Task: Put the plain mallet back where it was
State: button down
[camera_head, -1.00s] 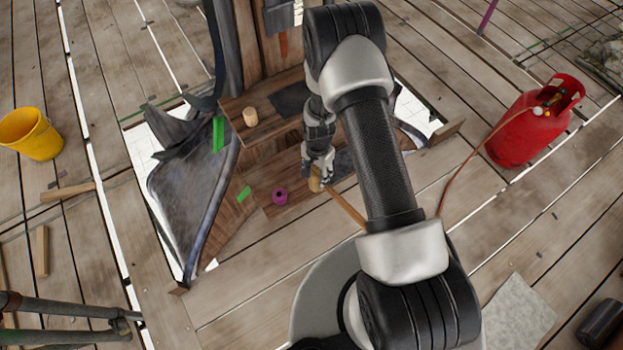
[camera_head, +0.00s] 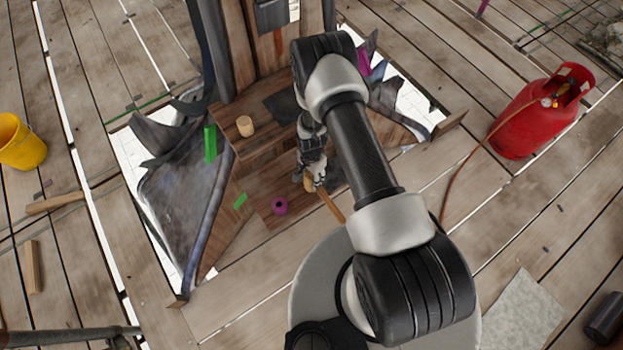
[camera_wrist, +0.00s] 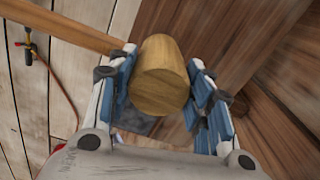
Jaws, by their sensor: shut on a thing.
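The plain mallet has a pale wooden barrel-shaped head (camera_wrist: 160,75) and a straight wooden handle (camera_wrist: 62,25). It also shows in the head view, with its handle (camera_head: 331,207) running down and right behind my arm. My gripper (camera_head: 312,182) is shut on the mallet head, which sits between the blue finger pads in the wrist view. The mallet is over the lower wooden step (camera_head: 262,192), right of a purple ring (camera_head: 280,206). Whether it touches the step cannot be told. Part of the handle is hidden.
A short light wooden cylinder (camera_head: 245,126) stands on the upper step beside dark sheet. Green strips (camera_head: 210,142) mark the left side. Grey crumpled sheeting (camera_head: 180,190) covers the left slope. A red gas cylinder (camera_head: 535,118) with a hose stands right, a yellow bucket (camera_head: 20,143) left.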

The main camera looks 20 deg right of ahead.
jog(key=shift+f+b, duration=0.35)
jog(key=shift+f, duration=1)
jog(key=shift+f, duration=0.1)
jog(key=shift+f, duration=0.15)
jog(key=c, duration=0.8)
grip_release()
jog(key=shift+r, duration=0.2)
notch_tip(320, 180, up, 12)
jog(key=p, duration=0.3)
jog(key=shift+p, duration=0.4)
